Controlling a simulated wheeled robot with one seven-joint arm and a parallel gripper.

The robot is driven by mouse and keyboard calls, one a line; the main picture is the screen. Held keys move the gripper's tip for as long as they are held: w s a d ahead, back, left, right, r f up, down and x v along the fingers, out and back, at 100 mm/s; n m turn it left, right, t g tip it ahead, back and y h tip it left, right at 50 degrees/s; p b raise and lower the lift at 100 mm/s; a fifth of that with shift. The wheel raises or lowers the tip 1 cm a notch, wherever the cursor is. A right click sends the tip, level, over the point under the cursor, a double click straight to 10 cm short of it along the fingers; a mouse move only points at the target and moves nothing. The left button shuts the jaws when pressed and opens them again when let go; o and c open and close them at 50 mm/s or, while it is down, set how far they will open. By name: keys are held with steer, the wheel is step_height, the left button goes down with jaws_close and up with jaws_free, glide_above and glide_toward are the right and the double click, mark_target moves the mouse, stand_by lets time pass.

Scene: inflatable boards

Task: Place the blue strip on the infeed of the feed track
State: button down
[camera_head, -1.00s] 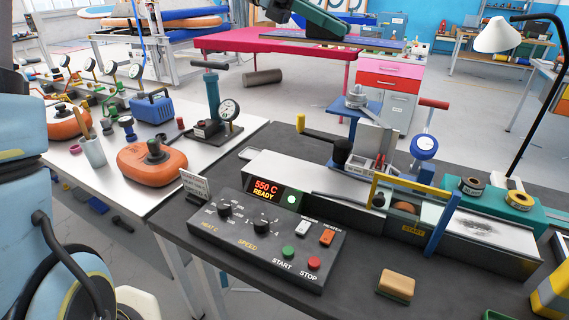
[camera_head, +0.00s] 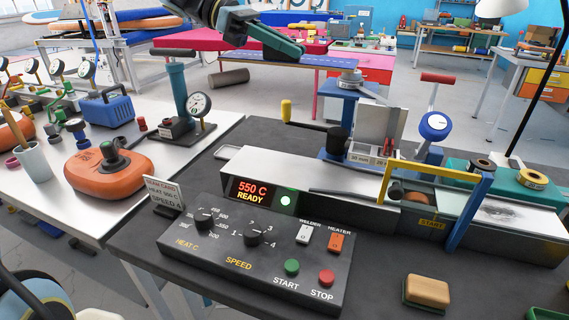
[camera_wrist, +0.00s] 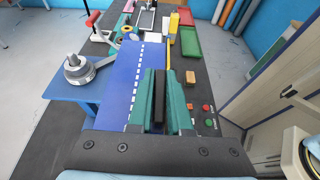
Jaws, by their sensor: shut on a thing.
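The blue strip (camera_head: 332,60) is a long flat piece near the top of the head view, held up in the air. In the wrist view the strip (camera_wrist: 118,88) is wide, with a row of white dashes, and stretches away beyond the fingers. My gripper (camera_head: 292,46) has green fingers and is shut on the strip; it also shows in the wrist view (camera_wrist: 160,85). The strip hangs above and apart from the track.
A yellow and blue frame (camera_head: 437,170) arches over the track.

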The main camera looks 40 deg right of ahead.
mark_target(287, 177)
step_height(287, 177, down, 25)
steer(key=p, duration=0.3)
steer(key=shift+r, duration=0.15)
steer(key=c, duration=0.8)
jaws_free()
steer(key=shift+c, duration=0.2)
steer(key=b+v, duration=0.3)
steer(key=v, duration=0.9)
steer(key=shift+r, duration=0.1)
